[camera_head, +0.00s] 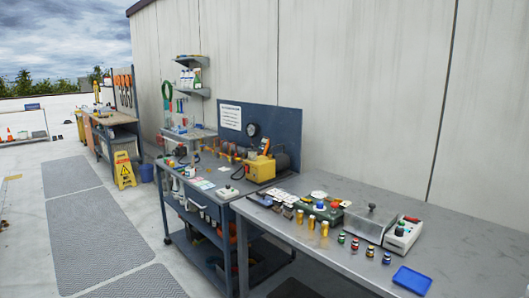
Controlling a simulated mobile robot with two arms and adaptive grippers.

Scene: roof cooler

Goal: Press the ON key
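Neither of my grippers is in view. No label reading ON is legible from here, so I cannot tell which key it is. On the near grey table, a white device (403,236) with a dark knob and a red part on top stands right of a grey metal box (371,220). Further left is a dark green box (320,213) with a blue and a red button on top. A small white box (228,194) with a green button sits on the farther workbench.
The near grey table (470,240) holds several brass cylinders (311,222), several small coloured-top parts (355,244) and a blue tray (412,280). Its right side is bare. A yellow machine (261,168) stands on the farther bench. A yellow floor sign (124,170) stands near the walkway mats (110,235).

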